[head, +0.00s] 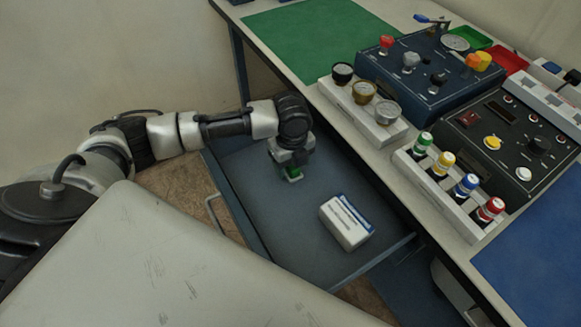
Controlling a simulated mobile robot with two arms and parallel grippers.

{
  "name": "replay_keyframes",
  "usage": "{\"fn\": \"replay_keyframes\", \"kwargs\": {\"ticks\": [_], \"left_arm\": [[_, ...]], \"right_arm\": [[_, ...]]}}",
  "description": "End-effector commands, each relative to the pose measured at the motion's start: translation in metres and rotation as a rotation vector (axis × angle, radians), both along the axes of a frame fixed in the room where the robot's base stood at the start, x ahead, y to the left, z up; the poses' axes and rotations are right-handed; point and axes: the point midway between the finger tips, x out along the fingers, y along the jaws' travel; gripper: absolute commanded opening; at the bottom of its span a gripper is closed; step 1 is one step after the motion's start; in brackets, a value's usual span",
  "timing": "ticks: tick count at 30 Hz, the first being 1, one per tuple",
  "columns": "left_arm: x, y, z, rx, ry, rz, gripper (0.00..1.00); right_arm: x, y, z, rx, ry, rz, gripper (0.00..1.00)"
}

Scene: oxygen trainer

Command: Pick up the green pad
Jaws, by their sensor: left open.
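My right gripper is not in view.
A white box with a blue edge (346,222) lies in the drawer to the right. The table above holds a large green mat (312,40), a blue control panel (430,72), a dark panel (510,140), a rack of gauges (362,110) and a bottle rack (445,195).

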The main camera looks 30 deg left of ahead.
Motion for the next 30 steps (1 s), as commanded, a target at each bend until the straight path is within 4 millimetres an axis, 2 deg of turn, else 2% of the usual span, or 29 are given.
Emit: {"fn": "replay_keyframes", "kwargs": {"ticks": [3, 11, 19, 30], "left_arm": [[0.0002, 0.0001, -0.0115, 0.000, -0.001, 0.001, 0.62], [0.0001, 0.0000, -0.0132, 0.000, -0.001, 0.000, 0.62], [0.0002, 0.0000, -0.0129, 0.000, -0.001, 0.000, 0.20], [0.0007, -0.0001, -0.0071, 0.000, -0.004, 0.000, 0.18]], "right_arm": [[0.0004, -0.0007, -0.0015, -0.001, -0.001, 0.000, 0.37], [0.0009, -0.0012, -0.0013, -0.002, -0.001, 0.000, 0.37], [0.0012, -0.0012, -0.0013, -0.002, -0.002, 0.000, 0.37], [0.0016, -0.0011, -0.0005, -0.002, -0.002, 0.000, 0.37]]}}
